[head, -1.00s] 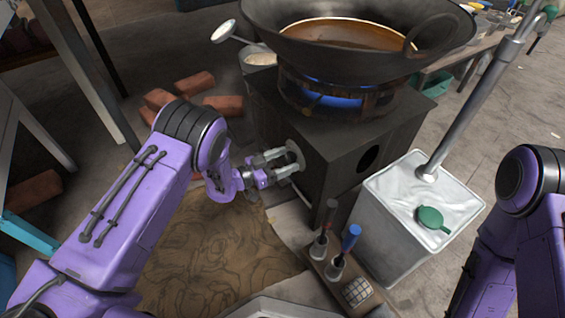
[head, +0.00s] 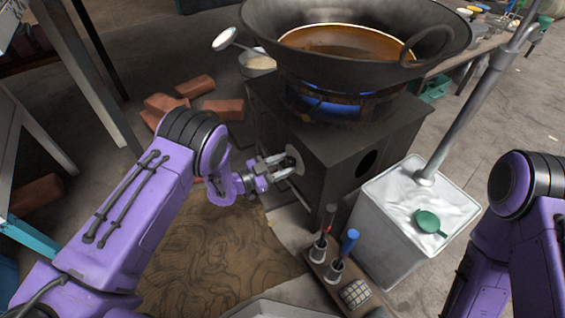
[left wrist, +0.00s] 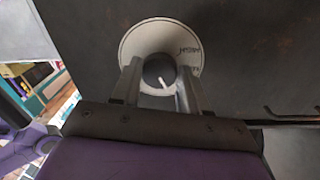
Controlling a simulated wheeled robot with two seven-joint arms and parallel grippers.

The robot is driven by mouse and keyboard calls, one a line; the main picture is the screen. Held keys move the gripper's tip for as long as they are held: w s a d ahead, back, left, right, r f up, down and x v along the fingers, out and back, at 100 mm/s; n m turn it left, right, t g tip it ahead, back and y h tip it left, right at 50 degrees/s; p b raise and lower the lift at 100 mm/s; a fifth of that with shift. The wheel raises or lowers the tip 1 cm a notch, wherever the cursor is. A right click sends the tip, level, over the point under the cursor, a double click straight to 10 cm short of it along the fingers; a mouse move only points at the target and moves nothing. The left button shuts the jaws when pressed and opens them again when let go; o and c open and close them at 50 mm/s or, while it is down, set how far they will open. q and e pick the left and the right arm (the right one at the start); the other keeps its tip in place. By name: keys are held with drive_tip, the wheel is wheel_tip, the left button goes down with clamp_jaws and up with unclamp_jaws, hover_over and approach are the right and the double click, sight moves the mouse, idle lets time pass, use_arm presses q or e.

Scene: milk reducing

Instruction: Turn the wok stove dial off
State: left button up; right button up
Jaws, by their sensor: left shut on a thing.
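The dark box-shaped stove (head: 330,148) stands in the middle of the head view with the wok (head: 355,38) on top. A blue flame (head: 335,106) burns under the wok. The dial (left wrist: 158,70) is a dark round knob with a white pointer mark, on a pale round plate (left wrist: 136,40) with dark lettering. The pointer slants toward the lower right in the left wrist view. My left gripper (head: 281,167) is at the stove's front face, with its fingers shut on either side of the dial. My right arm is at the right edge; its gripper is out of view.
A small wooden holder (head: 327,268) with bottles is in front. Red bricks (head: 195,86) lie at left.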

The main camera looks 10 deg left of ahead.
use_arm(q)
drive_tip(key=m+p, duration=0.2)
drive_tip(key=m, duration=0.2)
drive_tip(key=shift+a, duration=0.1)
use_arm(e)
drive_tip(key=shift+w+r+m+t+h, duration=0.25)
drive_tip(key=shift+w+r+m+t, duration=0.15)
drive_tip(key=shift+w+m+t, duration=0.15)
drive_tip(key=shift+w+r+m+t+h, duration=0.25)
drive_tip(key=shift+w+r+m+t, duration=0.2)
drive_tip(key=shift+w, duration=0.2)
use_arm(q)
drive_tip(key=shift+m, duration=0.4)
use_arm(e)
drive_tip(key=shift+w, duration=0.1)
use_arm(q)
drive_tip(key=o, duration=1)
drive_tip(key=shift+o, duration=0.2)
drive_tip(key=p+v, duration=0.4)
drive_tip(key=v, duration=0.6)
drive_tip(key=shift+s, duration=0.3)
use_arm(e)
drive_tip(key=shift+m+t+h, duration=0.5)
drive_tip(key=shift+m+t, duration=0.3)
drive_tip(key=r, duration=0.1)
drive_tip(key=w+r, duration=0.1)
drive_tip(key=r, duration=0.2)
drive_tip(key=shift+w+d, duration=0.35)
drive_tip(key=shift+w, duration=0.05)
